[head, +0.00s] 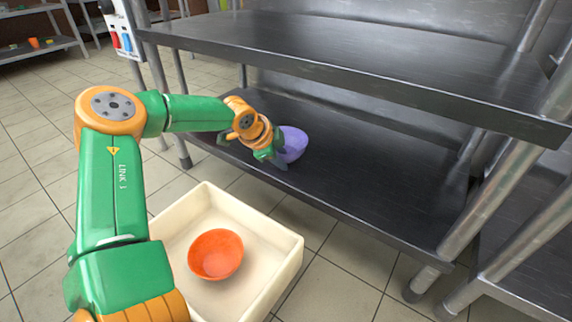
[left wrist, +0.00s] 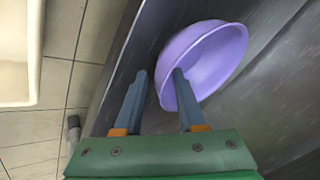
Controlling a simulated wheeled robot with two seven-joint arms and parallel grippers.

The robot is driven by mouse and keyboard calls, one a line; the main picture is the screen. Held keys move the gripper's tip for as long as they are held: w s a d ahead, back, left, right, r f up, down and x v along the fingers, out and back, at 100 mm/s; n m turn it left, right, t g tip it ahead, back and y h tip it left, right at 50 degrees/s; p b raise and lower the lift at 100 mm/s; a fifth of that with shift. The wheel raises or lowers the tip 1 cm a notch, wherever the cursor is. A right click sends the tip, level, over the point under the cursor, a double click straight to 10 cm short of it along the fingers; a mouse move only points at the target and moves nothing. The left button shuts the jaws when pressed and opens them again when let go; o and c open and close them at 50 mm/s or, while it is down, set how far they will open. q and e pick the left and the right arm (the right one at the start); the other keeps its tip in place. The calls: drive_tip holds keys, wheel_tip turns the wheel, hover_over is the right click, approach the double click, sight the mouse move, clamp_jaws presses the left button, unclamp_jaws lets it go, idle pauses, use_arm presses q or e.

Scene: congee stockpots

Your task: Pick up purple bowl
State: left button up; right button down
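The purple bowl (head: 293,144) is on the lower metal shelf, near its front left part. In the left wrist view, the purple bowl (left wrist: 208,58) fills the upper middle. My left gripper (head: 279,158) is at the bowl's near side in the head view. In the left wrist view, my left gripper (left wrist: 160,75) has its fingers apart. The right-hand finger overlaps the bowl's inside and the left-hand finger is outside, with the near rim between them. I cannot tell whether either finger touches the bowl. My right gripper is not in view.
A cream bin (head: 268,283) with an orange bowl (head: 215,254) inside stands in front of the shelf. The upper shelf (head: 370,62) is above the lower shelf (head: 370,180). Metal posts stand at the right. The lower shelf is clear right of the bowl.

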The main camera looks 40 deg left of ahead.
use_arm(q)
drive_tip(key=shift+w+f, duration=0.25)
drive_tip(key=shift+f, duration=0.3)
drive_tip(key=shift+r, duration=0.2)
clamp_jaws()
idle(0.8)
